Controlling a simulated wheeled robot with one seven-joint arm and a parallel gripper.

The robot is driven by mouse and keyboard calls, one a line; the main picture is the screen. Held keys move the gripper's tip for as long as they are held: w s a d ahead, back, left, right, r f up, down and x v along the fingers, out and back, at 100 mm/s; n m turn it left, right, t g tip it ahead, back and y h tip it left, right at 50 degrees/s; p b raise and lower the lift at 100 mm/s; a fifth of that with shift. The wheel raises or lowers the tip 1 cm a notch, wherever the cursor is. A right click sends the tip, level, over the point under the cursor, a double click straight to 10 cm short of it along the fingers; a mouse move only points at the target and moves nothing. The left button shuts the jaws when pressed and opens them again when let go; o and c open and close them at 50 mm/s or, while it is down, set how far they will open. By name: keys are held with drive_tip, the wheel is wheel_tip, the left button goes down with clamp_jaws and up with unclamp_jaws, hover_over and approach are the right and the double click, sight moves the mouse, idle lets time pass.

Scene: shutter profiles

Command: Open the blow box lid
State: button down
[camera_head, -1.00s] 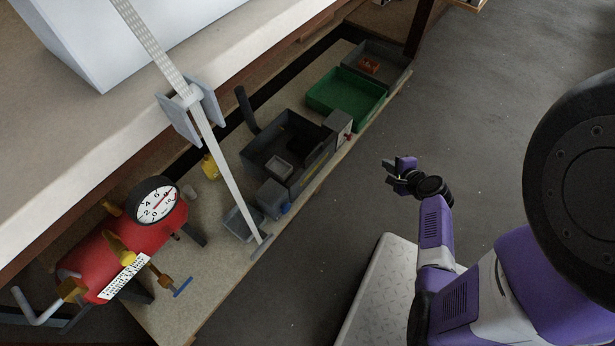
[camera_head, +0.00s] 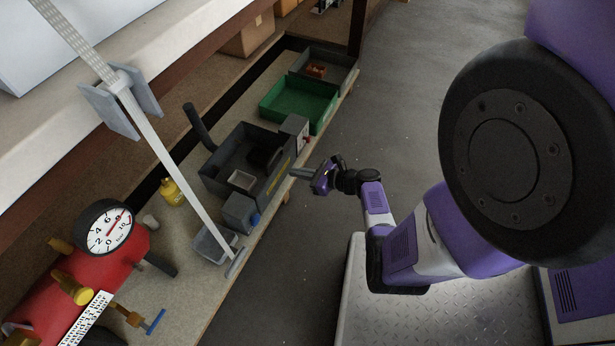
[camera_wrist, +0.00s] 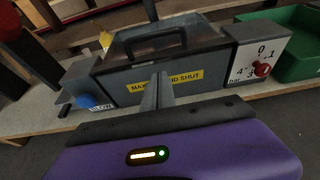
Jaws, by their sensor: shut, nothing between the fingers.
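The blow box (camera_head: 268,191) is a dark grey box on the low bench. In the wrist view its front wall (camera_wrist: 215,72) carries a yellow label (camera_wrist: 179,79), partly covered by my fingers. Its lid (camera_wrist: 150,47) looks see-through and appears down, with a black arched handle (camera_wrist: 156,34) near the front. My gripper (camera_head: 302,173) is shut and empty, pointing at the front of the box from the aisle side. In the wrist view its fingertips (camera_wrist: 157,80) stand in front of the label, below the handle; I cannot tell whether they touch the box.
A grey unit with a blue BLOW button (camera_wrist: 83,101) is left of the box. A gauge unit with a red knob (camera_wrist: 262,69) is right of it. A green tray (camera_head: 290,105) lies beyond. A slanted pale bar (camera_head: 165,155) and red tank (camera_head: 75,275) stand left. The aisle floor is free.

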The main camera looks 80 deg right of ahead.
sight(274, 164)
drive_tip(key=b+x, duration=0.1)
drive_tip(key=x, duration=0.2)
drive_tip(key=shift+w+f, duration=0.25)
drive_tip(key=shift+f, duration=0.05)
drive_tip(key=r, duration=0.1)
drive_tip(key=w+r, duration=0.1)
drive_tip(key=shift+w+d+r, duration=0.1)
drive_tip(key=shift+d+r, duration=0.1)
drive_tip(key=shift+r, duration=0.15)
drive_tip(key=shift+w+r, duration=0.35)
drive_tip(key=shift+r, duration=0.2)
drive_tip(key=shift+d+r+p, duration=0.1)
drive_tip(key=shift+p, duration=0.25)
